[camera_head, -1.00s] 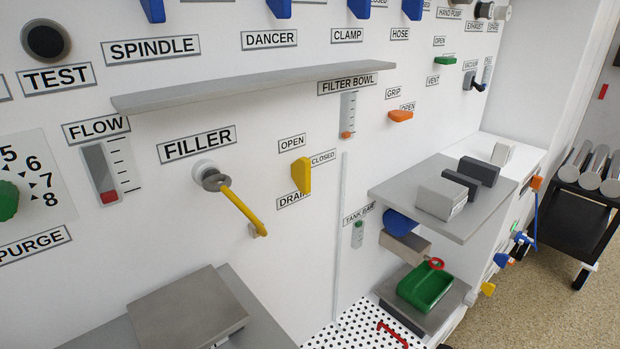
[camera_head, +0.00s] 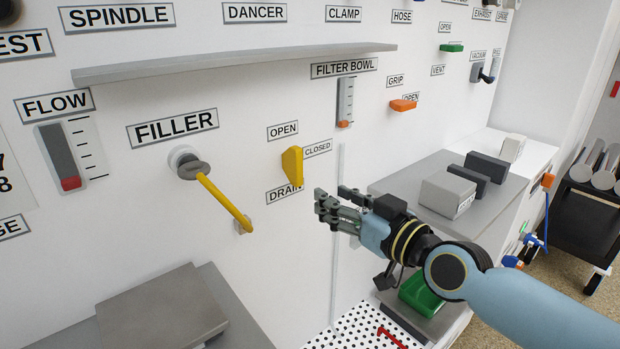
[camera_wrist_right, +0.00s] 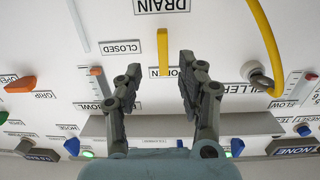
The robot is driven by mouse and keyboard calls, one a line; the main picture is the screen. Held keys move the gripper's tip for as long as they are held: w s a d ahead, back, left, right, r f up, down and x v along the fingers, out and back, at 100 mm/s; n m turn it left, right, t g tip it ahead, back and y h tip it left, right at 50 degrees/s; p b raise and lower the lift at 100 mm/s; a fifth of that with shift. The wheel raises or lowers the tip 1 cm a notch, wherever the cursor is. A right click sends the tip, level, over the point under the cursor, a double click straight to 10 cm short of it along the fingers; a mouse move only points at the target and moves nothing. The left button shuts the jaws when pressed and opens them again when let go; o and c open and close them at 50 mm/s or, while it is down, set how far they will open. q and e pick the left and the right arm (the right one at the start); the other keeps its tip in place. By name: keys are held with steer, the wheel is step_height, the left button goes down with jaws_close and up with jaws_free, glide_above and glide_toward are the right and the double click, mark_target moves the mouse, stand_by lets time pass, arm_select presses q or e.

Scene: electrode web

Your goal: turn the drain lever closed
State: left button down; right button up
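The yellow drain lever (camera_head: 292,167) is on the white panel, between the OPEN label (camera_head: 283,131) above, the CLOSED label (camera_head: 317,148) to its upper right and the DRAIN label (camera_head: 284,194) below. It stands close to upright, its end toward OPEN. In the right wrist view, which is upside down, the lever (camera_wrist_right: 163,48) shows between the fingers, pointing at the partly covered OPEN label. My right gripper (camera_head: 333,198) is open and empty, to the lower right of the lever and apart from it in the head view. My left gripper is out of view.
A yellow filler handle (camera_head: 222,201) sticks out left of the lever. A grey ledge (camera_head: 235,63) runs above. To the right, a grey shelf (camera_head: 410,176) carries several blocks, with a green bin (camera_head: 418,296) below. The panel around the lever is clear.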

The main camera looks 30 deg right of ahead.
mark_target(300, 168)
steer(key=shift+n+y, duration=0.3)
steer(key=shift+y, duration=0.1)
steer(key=w, duration=0.3)
steer(key=w+a+r+b, duration=0.1)
steer(key=w, duration=0.3)
steer(key=w+r+b, duration=0.1)
steer(key=w, duration=0.3)
steer(key=shift+a, duration=0.3)
steer(key=shift+s+r, duration=0.1)
jaws_close()
